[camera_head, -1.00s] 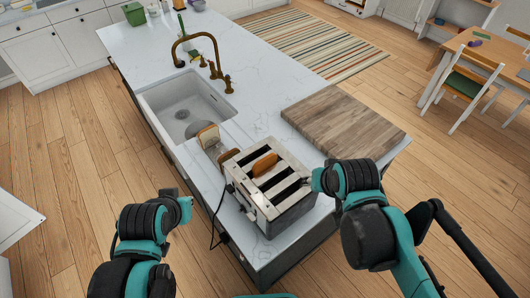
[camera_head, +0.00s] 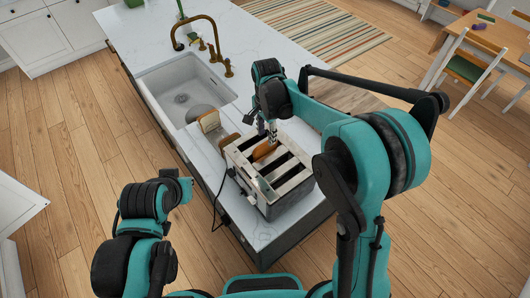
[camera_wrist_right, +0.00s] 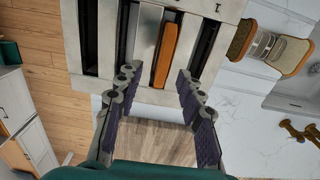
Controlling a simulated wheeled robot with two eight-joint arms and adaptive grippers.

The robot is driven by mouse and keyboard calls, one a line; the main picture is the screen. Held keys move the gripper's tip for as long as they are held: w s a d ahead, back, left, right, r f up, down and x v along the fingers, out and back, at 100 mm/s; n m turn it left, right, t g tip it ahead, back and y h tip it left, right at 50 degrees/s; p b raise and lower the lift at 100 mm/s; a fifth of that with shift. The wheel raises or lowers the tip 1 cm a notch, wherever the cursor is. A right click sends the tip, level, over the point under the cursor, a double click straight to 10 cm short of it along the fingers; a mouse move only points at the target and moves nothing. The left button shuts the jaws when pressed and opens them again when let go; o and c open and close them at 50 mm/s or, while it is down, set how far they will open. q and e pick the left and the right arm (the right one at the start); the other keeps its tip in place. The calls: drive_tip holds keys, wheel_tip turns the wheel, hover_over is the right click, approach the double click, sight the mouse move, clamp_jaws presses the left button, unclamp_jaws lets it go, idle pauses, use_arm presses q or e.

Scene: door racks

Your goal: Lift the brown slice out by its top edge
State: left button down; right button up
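The brown slice (camera_head: 264,150) stands in a slot of the silver toaster (camera_head: 277,203), its top edge showing above the slots. It also shows in the right wrist view (camera_wrist_right: 166,54), upright in its slot. My right gripper (camera_head: 265,132) is above the toaster, over the slice. In the right wrist view its two fingers (camera_wrist_right: 155,80) are spread apart on either side of the near end of the slice, with nothing between them that they touch. My left arm shows at the lower left, but its gripper fingers cannot be made out.
Bread slices in a holder (camera_wrist_right: 263,48) stand beside the toaster, toward the sink (camera_head: 185,95). A brass faucet (camera_head: 203,42) rises behind the sink. A wooden board (camera_wrist_right: 150,140) lies on the counter, partly hidden by my right arm. A cord hangs over the counter's left edge.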

sight(266, 143)
drive_tip(key=f, duration=0.7)
drive_tip(key=shift+w, duration=0.4)
clamp_jaws()
